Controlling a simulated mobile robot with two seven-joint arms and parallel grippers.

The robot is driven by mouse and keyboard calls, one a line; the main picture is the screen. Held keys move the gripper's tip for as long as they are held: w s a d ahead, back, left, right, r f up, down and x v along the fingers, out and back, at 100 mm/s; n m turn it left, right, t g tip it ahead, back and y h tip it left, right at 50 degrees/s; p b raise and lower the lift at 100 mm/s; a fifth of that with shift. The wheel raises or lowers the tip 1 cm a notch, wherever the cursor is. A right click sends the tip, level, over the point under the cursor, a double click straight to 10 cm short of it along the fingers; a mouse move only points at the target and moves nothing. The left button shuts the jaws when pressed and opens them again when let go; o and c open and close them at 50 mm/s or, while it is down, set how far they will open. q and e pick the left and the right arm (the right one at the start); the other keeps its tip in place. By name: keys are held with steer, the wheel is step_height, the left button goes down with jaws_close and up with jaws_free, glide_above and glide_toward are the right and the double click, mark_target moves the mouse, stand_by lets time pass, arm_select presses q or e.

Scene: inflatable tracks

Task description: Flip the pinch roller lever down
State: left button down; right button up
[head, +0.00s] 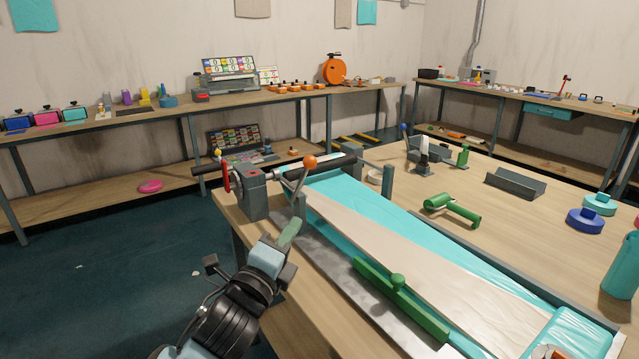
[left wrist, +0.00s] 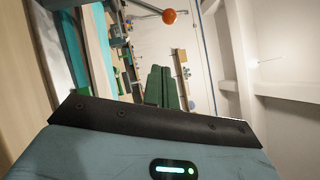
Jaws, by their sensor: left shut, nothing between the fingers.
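The lever with an orange ball knob (head: 310,162) stands up, tilted a little right, beside the black roller (head: 336,164) at the table's near left end. The orange knob also shows at the top of the left wrist view (left wrist: 169,16), with part of its thin rod. My left gripper (head: 291,231) is just below and in front of the lever, its green fingers pointing up towards it. The fingers (left wrist: 161,88) are shut with nothing between them, and look apart from the knob. The lever's lower end is partly hidden. My right gripper is not in view.
A grey block with a red handwheel (head: 227,177) stands left of the lever. Teal sheet and a beige strip (head: 400,232) run along the table. A green bar (head: 400,300) lies at the near edge. A green hand roller (head: 452,209) lies behind. Another lever has a blue knob (head: 403,127).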

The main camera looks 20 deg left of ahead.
arm_select(q)
steer(key=shift+d+r, duration=0.1)
steer(key=shift+r, duration=0.2)
steer(key=shift+w, duration=0.15)
steer(key=a+r+p+x, duration=0.1)
steer(key=a+x, duration=0.1)
steer(key=x, duration=1)
steer(key=shift+w+a+r, duration=0.2)
steer(key=shift+w+a, duration=0.1)
steer(key=shift+w, duration=0.05)
steer(key=shift+r, duration=0.15)
